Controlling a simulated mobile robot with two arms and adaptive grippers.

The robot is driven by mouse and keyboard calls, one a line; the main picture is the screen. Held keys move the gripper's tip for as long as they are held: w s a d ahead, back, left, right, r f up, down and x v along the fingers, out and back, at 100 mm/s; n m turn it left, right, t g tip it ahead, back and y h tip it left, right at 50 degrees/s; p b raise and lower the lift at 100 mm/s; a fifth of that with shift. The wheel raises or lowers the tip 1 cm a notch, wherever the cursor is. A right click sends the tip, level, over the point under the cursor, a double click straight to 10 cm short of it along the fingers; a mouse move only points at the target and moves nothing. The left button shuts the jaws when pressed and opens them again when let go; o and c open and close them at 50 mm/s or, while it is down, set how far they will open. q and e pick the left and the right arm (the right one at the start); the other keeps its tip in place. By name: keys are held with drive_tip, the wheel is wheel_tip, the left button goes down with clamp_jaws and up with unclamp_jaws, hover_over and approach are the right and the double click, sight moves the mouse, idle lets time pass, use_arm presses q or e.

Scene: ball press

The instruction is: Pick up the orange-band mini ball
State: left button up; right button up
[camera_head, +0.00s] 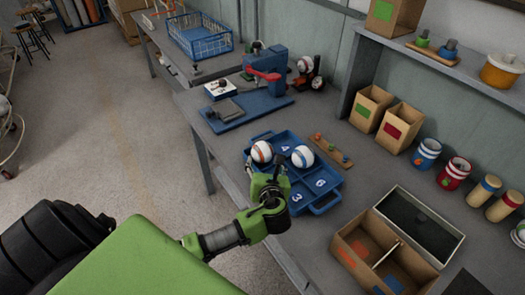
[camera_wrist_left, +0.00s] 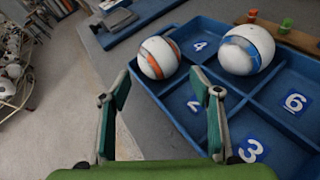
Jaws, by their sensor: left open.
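The orange-band mini ball (camera_head: 262,152) is white with an orange stripe and sits in the blue numbered tray (camera_head: 323,199), in a compartment at its left corner. It also shows in the left wrist view (camera_wrist_left: 158,57), ahead of the fingers. A blue-band ball (camera_head: 302,156) sits beside it in the tray and shows at the upper right of the wrist view (camera_wrist_left: 246,50). My left gripper (camera_head: 271,176) is open and empty, close to the orange-band ball on the near side. In the wrist view its fingers (camera_wrist_left: 162,95) are spread below the ball, apart from it. My right gripper is not in view.
A blue press with a red lever (camera_head: 264,75) stands behind the tray. A wooden strip with small pegs (camera_head: 331,151) lies behind the tray. A divided wooden box (camera_head: 352,234) stands at the right, with cans and cardboard boxes (camera_head: 370,108) along the wall.

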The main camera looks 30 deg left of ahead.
sight(263, 156)
use_arm(q)
drive_tip(key=x, duration=0.2)
drive_tip(key=shift+w+a+f, duration=0.2)
drive_tip(key=shift+w+a+f+p, duration=0.15)
drive_tip(key=shift+w+a+p, duration=0.15)
drive_tip(key=shift+w+a, duration=0.45)
drive_tip(key=shift+x, duration=1.25)
drive_tip(key=shift+w+a+f, duration=0.15)
drive_tip(key=shift+w+f, duration=0.1)
drive_tip(key=shift+w, duration=0.15)
drive_tip(key=shift+r, duration=0.1)
drive_tip(key=c, duration=0.6)
drive_tip(key=shift+c, duration=0.6)
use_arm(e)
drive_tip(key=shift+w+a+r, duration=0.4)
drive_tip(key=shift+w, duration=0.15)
